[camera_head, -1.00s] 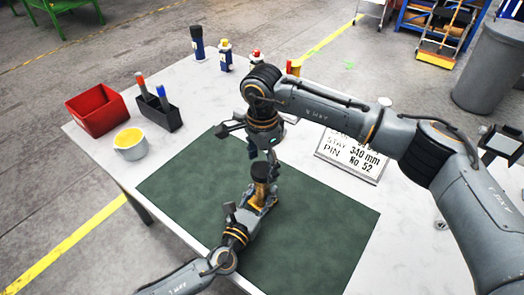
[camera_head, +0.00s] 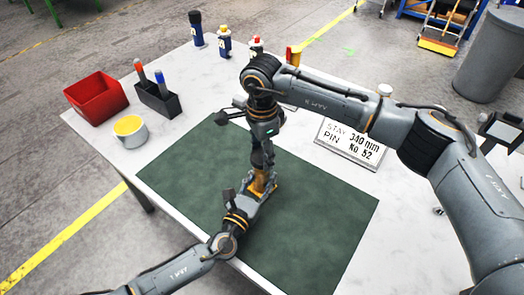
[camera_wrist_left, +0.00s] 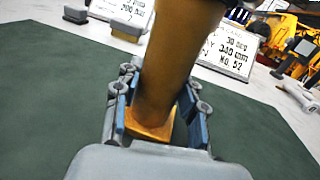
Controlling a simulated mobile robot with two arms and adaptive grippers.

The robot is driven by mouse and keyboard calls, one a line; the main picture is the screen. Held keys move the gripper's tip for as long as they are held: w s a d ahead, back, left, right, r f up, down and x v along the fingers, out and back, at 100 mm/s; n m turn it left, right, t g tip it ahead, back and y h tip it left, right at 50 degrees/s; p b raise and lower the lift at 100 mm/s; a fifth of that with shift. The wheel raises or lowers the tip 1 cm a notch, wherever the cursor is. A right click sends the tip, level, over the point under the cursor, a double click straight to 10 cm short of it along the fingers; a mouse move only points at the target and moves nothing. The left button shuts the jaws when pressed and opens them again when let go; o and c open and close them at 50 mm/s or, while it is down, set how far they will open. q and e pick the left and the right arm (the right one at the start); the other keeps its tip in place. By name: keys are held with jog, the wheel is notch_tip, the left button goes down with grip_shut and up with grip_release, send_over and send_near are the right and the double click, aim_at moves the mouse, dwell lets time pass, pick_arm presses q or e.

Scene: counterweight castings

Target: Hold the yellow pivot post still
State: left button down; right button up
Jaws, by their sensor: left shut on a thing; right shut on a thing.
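The yellow pivot post (camera_head: 263,182) stands upright on the green mat (camera_head: 320,225). My left gripper (camera_head: 246,192) is shut on it low down. In the left wrist view the post (camera_wrist_left: 172,65) rises between the two blue-padded fingers of the left gripper (camera_wrist_left: 158,112), above a square yellow foot (camera_wrist_left: 150,131). My right gripper (camera_head: 262,160) points down from above and is shut on a dark round piece at the top of the post. The fingers largely hide that piece, and the wrist view cuts off the post's top.
On the white table are a red bin (camera_head: 95,97), a yellow-topped tub (camera_head: 130,131), a black marker holder (camera_head: 157,99), several bottles along the back, and a lettered sign (camera_head: 350,145) right of my right gripper. The mat's right side is clear.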

pick_arm(q)
jog(key=shift+s+d, duration=0.1)
pick_arm(e)
jog(key=m, duration=0.6)
jog(key=shift+m, duration=0.3)
jog(key=m, duration=0.4)
jog(key=o, duration=1.4)
jog(key=shift+w, duration=0.1)
jog(key=shift+c, duration=0.2)
notch_tip(320, 180, up, 12)
pick_arm(q)
jog(key=c, duration=0.7)
grip_release()
pick_arm(e)
jog(key=shift+f, duration=0.1)
